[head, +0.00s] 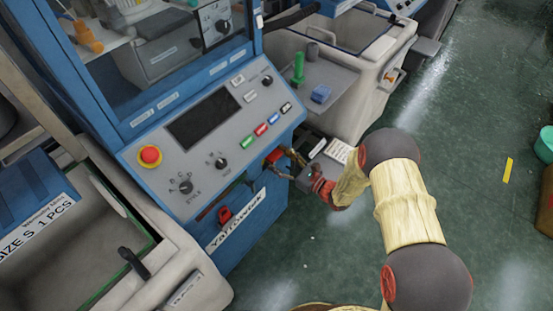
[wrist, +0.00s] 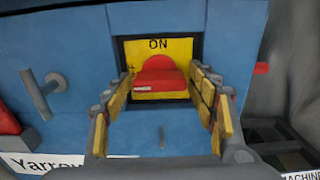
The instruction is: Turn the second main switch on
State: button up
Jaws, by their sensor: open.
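A red switch knob on a yellow plate marked "ON" (wrist: 160,73) is on the blue front of the knitting machine. The "ON" lettering is above the knob. In the head view this switch (head: 273,156) sits under the right end of the control panel, partly hidden by my gripper. My gripper (head: 288,158) is open in front of it. In the wrist view its two yellow-padded fingers (wrist: 161,82) stand left and right of the knob, with gaps visible. I cannot tell whether they touch the plate. Another red switch (head: 222,215) is lower left on the same front.
The control panel (head: 205,120) carries a red emergency button (head: 150,155), dials and coloured buttons. A grey handle (wrist: 42,90) sticks out left of the switch. A grey machine (head: 335,85) stands close at the right.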

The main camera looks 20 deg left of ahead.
jog(key=shift+w+a, duration=0.15)
jog(key=shift+a, duration=0.25)
jog(key=shift+c, duration=0.4)
jog(key=c, duration=0.7)
jog(key=shift+c, duration=0.6)
